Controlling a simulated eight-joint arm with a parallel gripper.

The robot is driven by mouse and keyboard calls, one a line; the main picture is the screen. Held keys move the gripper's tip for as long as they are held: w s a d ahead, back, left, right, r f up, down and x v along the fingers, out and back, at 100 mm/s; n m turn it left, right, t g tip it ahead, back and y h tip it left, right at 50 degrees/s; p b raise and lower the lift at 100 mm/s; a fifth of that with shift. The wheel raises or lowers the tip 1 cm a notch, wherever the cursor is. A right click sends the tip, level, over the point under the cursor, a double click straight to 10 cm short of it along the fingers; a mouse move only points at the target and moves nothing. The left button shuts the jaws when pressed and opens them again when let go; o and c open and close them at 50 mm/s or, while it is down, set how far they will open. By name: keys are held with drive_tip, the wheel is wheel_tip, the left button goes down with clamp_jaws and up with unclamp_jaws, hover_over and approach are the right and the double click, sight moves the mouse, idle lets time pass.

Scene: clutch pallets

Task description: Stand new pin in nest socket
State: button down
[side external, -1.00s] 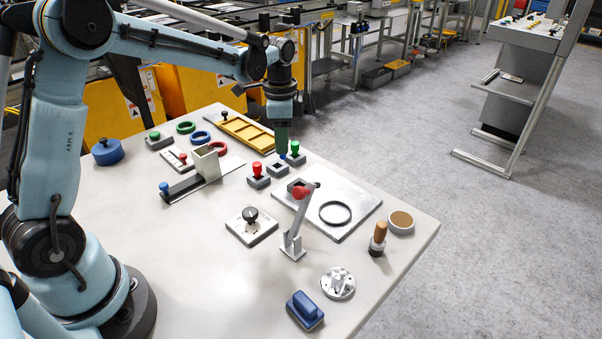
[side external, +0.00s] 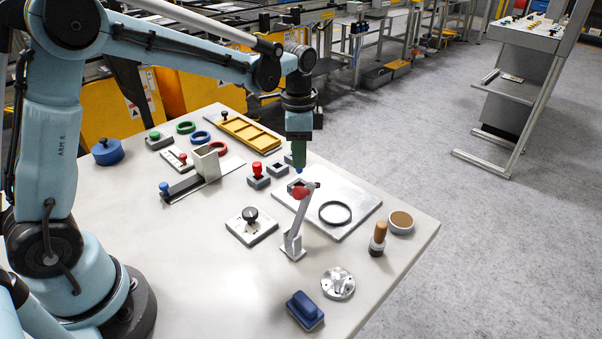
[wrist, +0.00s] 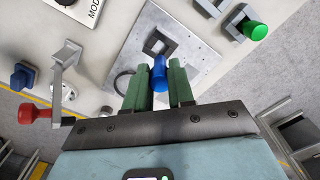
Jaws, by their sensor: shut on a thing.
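My gripper (side external: 299,148) is shut on a blue pin (wrist: 159,74), held between its green fingers. In the side view only the pin's lower tip (side external: 299,170) shows below the fingers. The nest socket (wrist: 159,42) is a dark square frame on the grey metal plate (side external: 352,195). In the side view the socket (side external: 297,185) is just below the pin and partly behind a red-knobbed lever. The pin appears above the plate and apart from it. In the wrist view the pin's far end overlaps the socket's near edge, so the exact gap is hard to judge.
The lever (side external: 292,238) with its red knob stands in front of the socket. A black ring (side external: 335,213) lies on the plate.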

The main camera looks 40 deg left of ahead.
sight(299, 172)
drive_tip(key=shift+f, duration=2.55)
drive_tip(key=shift+f, duration=0.1)
drive_tip(key=c, duration=1)
unclamp_jaws()
drive_tip(key=shift+o, duration=0.2)
